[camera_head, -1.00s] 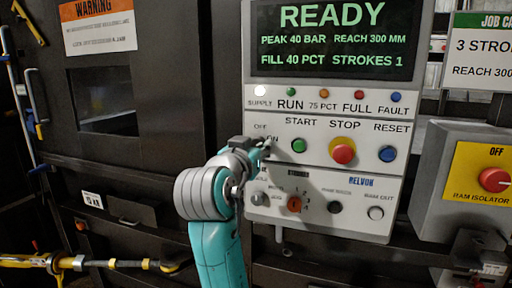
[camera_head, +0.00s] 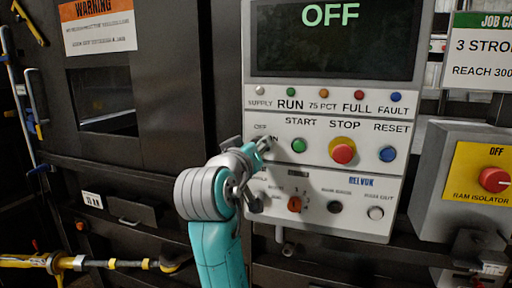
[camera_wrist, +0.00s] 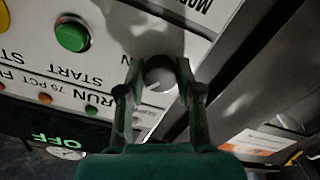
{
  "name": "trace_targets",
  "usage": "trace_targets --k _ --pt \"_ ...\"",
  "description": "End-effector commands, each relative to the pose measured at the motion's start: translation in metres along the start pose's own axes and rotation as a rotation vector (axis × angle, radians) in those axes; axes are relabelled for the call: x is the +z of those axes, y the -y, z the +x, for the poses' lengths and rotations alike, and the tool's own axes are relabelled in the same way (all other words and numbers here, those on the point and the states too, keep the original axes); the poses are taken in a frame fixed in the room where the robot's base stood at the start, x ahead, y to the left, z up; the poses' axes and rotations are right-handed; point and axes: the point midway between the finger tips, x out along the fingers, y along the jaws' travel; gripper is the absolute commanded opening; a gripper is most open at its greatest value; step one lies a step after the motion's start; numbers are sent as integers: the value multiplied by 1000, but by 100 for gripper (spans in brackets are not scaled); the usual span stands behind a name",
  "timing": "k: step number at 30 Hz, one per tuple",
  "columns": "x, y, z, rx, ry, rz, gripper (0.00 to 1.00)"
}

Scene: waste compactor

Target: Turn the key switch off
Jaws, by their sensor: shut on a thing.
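The key switch (camera_wrist: 160,75) is a round grey knob on the white control panel (camera_head: 345,112). In the wrist view it sits between the two fingers of my gripper (camera_wrist: 160,86), which are shut on it, one on each side. In the head view my gripper (camera_head: 262,146) is at the panel's left side, left of the green START button (camera_head: 299,146), and hides the switch. The "OFF" label shows just above it, with part of "ON" beside it. The display (camera_head: 334,38) reads OFF, and the supply lamp (camera_head: 261,90) looks dull.
The red STOP button (camera_head: 343,152) and blue RESET button (camera_head: 388,154) are to the right. The ram isolator box (camera_head: 470,185) stands at the far right, and a yellow rod (camera_head: 90,263) at lower left.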

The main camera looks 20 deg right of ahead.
Motion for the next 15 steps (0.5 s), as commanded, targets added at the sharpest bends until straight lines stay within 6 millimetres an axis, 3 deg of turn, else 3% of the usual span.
trace_targets --k 15 --pt "0 0 0 -1 1 -444 0"
